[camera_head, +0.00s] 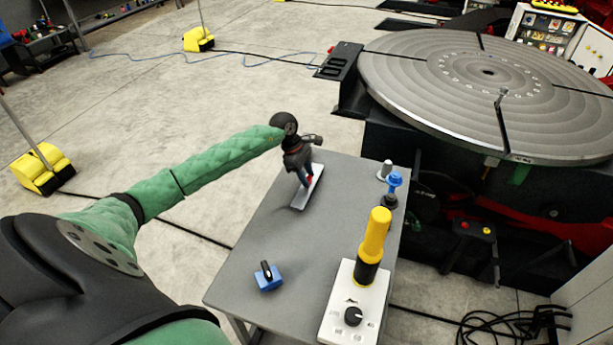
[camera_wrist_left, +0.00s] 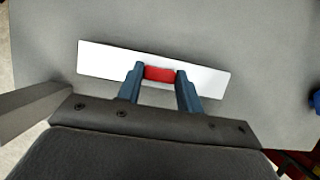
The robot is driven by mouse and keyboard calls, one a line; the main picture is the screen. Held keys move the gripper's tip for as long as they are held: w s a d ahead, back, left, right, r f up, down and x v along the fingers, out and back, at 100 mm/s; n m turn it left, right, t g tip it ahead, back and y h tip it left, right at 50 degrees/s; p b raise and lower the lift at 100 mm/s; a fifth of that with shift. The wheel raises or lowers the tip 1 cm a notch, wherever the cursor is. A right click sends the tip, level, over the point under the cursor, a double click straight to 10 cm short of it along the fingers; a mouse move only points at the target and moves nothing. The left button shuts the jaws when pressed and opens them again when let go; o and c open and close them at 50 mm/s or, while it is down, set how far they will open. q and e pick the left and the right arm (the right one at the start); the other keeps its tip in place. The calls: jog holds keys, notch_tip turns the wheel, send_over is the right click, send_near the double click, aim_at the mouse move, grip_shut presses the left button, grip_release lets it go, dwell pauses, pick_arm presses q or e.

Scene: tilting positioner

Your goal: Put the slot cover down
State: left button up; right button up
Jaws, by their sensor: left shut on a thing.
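The slot cover is a flat, light grey-white strip (camera_head: 308,187) with a small red grip on top. It is at the far left part of the grey table (camera_head: 262,222). My left gripper (camera_head: 304,178) is above the strip with its fingers pointing down. In the left wrist view the cover (camera_wrist_left: 105,62) lies across the picture, and the blue fingers of the left gripper (camera_wrist_left: 160,75) are shut on its red grip. Whether the cover touches the table top or hangs just above it, I cannot tell. My right gripper is not in view.
A blue block with a black knob (camera_head: 268,277) sits at the near left of the table. A yellow and black cylinder (camera_head: 373,240) stands on a white box (camera_head: 341,296). A blue-topped piece (camera_head: 393,185) stands by the right edge. The large round turntable (camera_head: 490,85) is beyond.

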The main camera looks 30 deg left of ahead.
pick_arm(q)
jog(key=shift+f, duration=0.3)
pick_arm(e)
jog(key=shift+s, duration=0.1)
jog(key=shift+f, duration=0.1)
pick_arm(q)
jog(key=o, duration=0.8)
jog(key=shift+f, duration=0.1)
jog(key=o, duration=0.3)
jog(key=shift+o, duration=0.2)
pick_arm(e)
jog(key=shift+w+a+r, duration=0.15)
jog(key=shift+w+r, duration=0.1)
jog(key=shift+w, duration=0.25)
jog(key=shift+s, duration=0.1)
